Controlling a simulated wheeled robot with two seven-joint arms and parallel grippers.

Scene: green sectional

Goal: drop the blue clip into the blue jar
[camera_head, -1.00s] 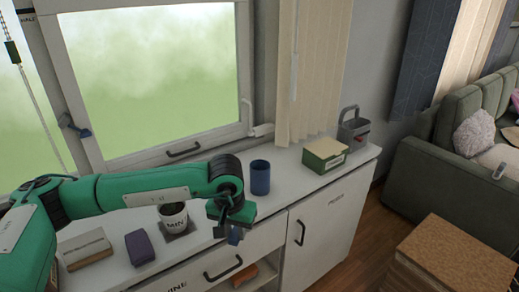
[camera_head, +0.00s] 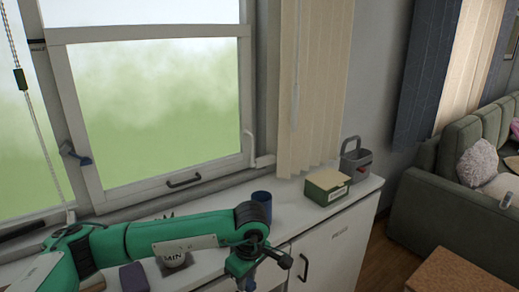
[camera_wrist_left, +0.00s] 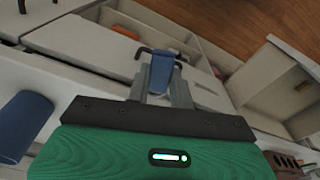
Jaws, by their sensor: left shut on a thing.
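My left gripper (camera_head: 258,274) hangs low at the front edge of the white counter, at the bottom of the head view. In the left wrist view, its fingers (camera_wrist_left: 164,80) are shut on the blue clip (camera_wrist_left: 163,70), which shows between them. The blue jar (camera_head: 262,199) stands upright on the counter behind my left gripper, its lower part hidden by my arm. The jar also shows at the left edge of the wrist view (camera_wrist_left: 24,124), to the side of the gripper and apart from it. My right gripper is not in view.
A green and cream box (camera_head: 327,187) and a grey caddy (camera_head: 355,160) stand farther right on the counter. The window (camera_head: 165,110) rises behind the counter.

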